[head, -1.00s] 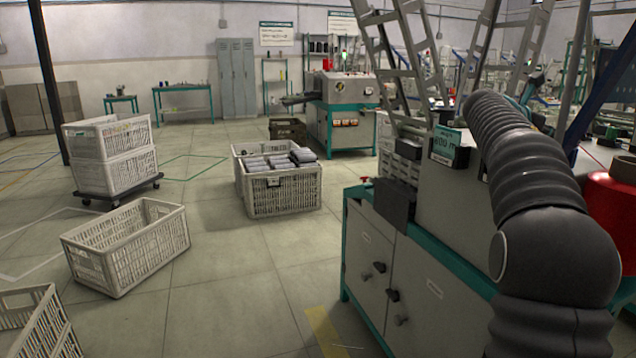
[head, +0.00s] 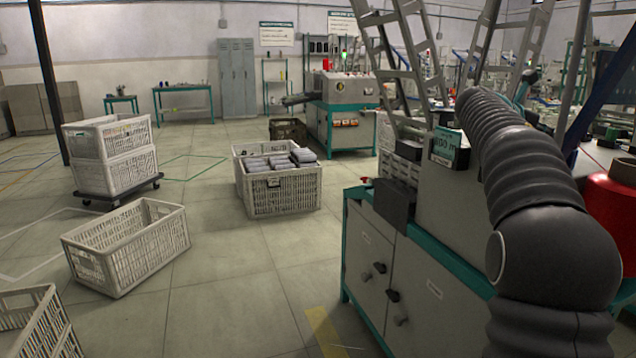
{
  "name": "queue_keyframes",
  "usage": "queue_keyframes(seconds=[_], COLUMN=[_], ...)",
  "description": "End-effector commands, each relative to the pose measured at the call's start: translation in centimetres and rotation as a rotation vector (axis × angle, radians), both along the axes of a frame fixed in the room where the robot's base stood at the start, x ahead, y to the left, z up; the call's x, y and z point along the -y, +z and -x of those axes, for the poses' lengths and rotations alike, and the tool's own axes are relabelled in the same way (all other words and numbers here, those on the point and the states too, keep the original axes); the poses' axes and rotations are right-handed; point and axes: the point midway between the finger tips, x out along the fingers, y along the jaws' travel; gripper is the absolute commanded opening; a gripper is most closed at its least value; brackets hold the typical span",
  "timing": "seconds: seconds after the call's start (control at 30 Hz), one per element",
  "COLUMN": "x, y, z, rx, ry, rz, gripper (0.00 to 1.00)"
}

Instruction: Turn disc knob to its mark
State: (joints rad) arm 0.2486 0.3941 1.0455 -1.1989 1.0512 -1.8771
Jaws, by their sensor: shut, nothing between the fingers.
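I cannot make out the disc knob or its mark in the head view. A grey machine (head: 450,205) stands at the right on a cabinet with a teal frame, and a small green-and-white sign (head: 447,147) sits on it. My dark ribbed arm (head: 525,165) reaches past the machine's right side and hides part of it. My gripper is out of sight, so its place relative to the knob does not show.
A red spool (head: 612,215) stands right of my arm. The grey cabinet (head: 385,275) has dark door handles.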

Motion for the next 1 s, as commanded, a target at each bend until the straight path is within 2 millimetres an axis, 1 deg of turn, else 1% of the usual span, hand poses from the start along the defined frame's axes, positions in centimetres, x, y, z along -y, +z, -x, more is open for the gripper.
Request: queue_keyframes(seconds=[0.03, 0.2, 0.4, 0.73, 0.83, 0.93, 1.0], x=[-0.6, -2.2, -3.7, -3.9, -4.3, -5.7, -7.2], y=[0.0, 0.0, 0.0, 0.0, -0.1, -0.3, -0.5], z=[0.2, 0.8, 1.3, 1.4, 1.7, 2.7, 3.9], rx=[0.000, 0.000, 0.000, 0.000, 0.020, 0.082, 0.153], ry=[0.003, 0.002, 0.001, 0.001, 0.011, 0.040, 0.073], rz=[0.000, 0.000, 0.001, 0.000, -0.014, -0.063, -0.120], gripper=[0.00, 0.00, 0.00, 0.00, 0.00, 0.00, 0.00])
